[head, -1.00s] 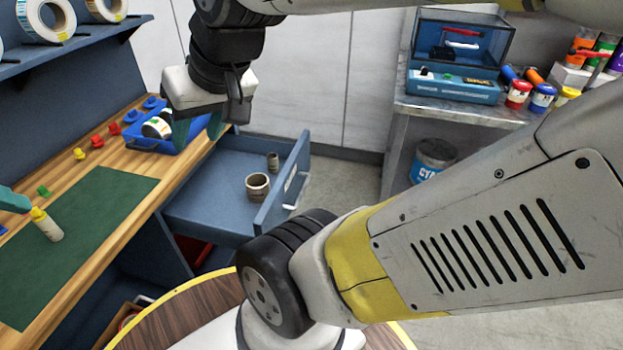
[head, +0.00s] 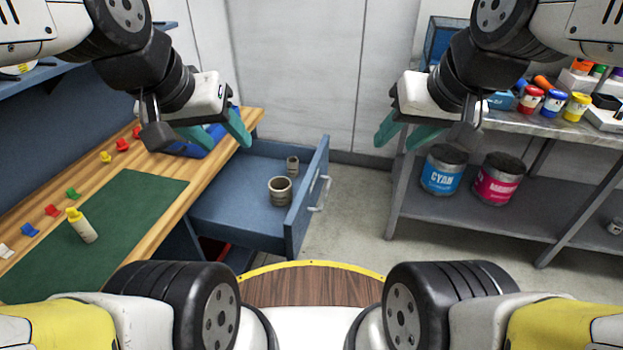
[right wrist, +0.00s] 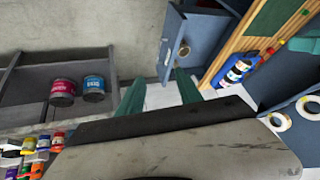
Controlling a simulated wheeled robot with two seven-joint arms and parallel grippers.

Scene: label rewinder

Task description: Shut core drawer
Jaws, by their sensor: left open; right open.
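The core drawer (head: 235,212) is a blue drawer pulled out from under the wooden workbench, with a blue front panel and a pale handle (head: 320,193) on its outer face. Two cores stand in it, a larger brown-grey one (head: 280,191) and a smaller one (head: 292,165). The open drawer also shows in the right wrist view (right wrist: 172,45). My left gripper (head: 215,140) is open and empty, above the bench's far end and left of the drawer front. My right gripper (head: 396,138) is open and empty, right of the drawer and apart from the handle, near the grey shelf.
The workbench (head: 215,165) carries a green mat (head: 115,225), a yellow-capped bottle (head: 82,226), coloured clips and a blue tray (head: 185,148). A grey shelf (head: 480,208) at right holds cyan (head: 444,170) and magenta (head: 498,180) cans. Floor between drawer and shelf is clear.

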